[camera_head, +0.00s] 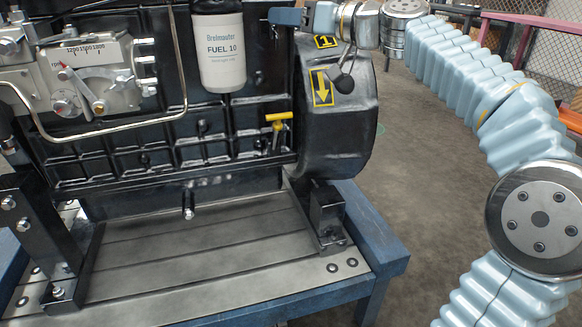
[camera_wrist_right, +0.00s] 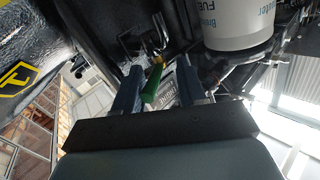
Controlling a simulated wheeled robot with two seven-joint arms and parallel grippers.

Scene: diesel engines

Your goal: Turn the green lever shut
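The green lever (camera_wrist_right: 152,88) shows in the right wrist view, with a yellow part at its far end. My right gripper (camera_wrist_right: 158,80) is open, with one blue finger on each side of the lever and a visible gap at the right finger. I cannot tell whether the left finger touches the lever. In the head view my right gripper (camera_head: 286,16) is beside the engine's upper right, just right of the fuel filter, and the lever is not visible there. My left gripper is not in view.
The white fuel filter (camera_head: 218,50) hangs on the dark engine (camera_head: 150,150). A yellow T-handle (camera_head: 276,117) sticks out lower down. A black-knobbed lever (camera_head: 344,82) stands by the yellow arrow label (camera_head: 322,88). The engine stands on a blue-framed stand (camera_head: 375,240). Floor to the right is open.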

